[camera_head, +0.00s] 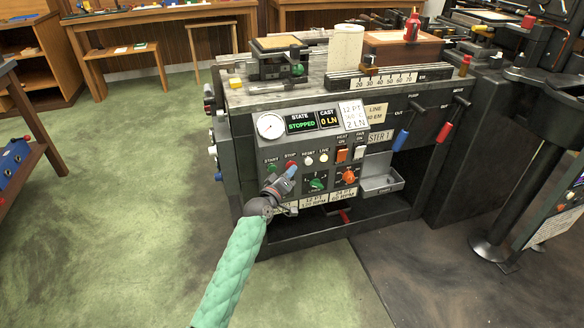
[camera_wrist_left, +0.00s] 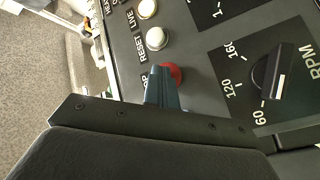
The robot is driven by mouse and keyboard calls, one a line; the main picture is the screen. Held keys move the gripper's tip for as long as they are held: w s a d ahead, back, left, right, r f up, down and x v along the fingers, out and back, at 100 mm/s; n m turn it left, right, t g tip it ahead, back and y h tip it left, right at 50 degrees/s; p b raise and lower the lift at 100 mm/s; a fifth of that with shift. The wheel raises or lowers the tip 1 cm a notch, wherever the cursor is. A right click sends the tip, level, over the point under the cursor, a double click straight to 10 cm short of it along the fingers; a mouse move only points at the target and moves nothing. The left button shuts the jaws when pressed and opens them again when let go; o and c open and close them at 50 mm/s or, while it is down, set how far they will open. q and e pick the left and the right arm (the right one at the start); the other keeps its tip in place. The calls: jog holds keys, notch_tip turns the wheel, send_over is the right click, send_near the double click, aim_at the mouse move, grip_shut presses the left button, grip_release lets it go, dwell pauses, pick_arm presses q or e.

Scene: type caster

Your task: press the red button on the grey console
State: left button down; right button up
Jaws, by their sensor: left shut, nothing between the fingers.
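The grey console (camera_head: 245,150) stands in the middle of the head view. Its red button (camera_head: 290,162), labelled STOP, sits in a row of round buttons on the front panel. My left gripper (camera_head: 290,172) is shut and empty, with its tip right at the red button. In the left wrist view the red button (camera_wrist_left: 174,72) shows just past the blue-grey fingertips (camera_wrist_left: 163,82), which hide part of it. I cannot tell whether the tip touches or presses it. The display (camera_head: 301,123) reads STOPPED. My right gripper is not in view.
A green button (camera_head: 271,169) sits left of the red one, and a white RESET button (camera_head: 308,160) sits right of it. A green knob (camera_head: 316,184) and an orange knob (camera_head: 348,176) are below. Blue (camera_head: 401,139) and red (camera_head: 445,132) levers stick out farther right. Green floor on the left is clear.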

pick_arm(q)
jog(key=s+d+p, duration=0.2)
jog(key=s+p, duration=0.1)
jog(key=s, duration=0.2)
jog(key=shift+s, duration=0.35)
dwell(0.3)
dwell(0.5)
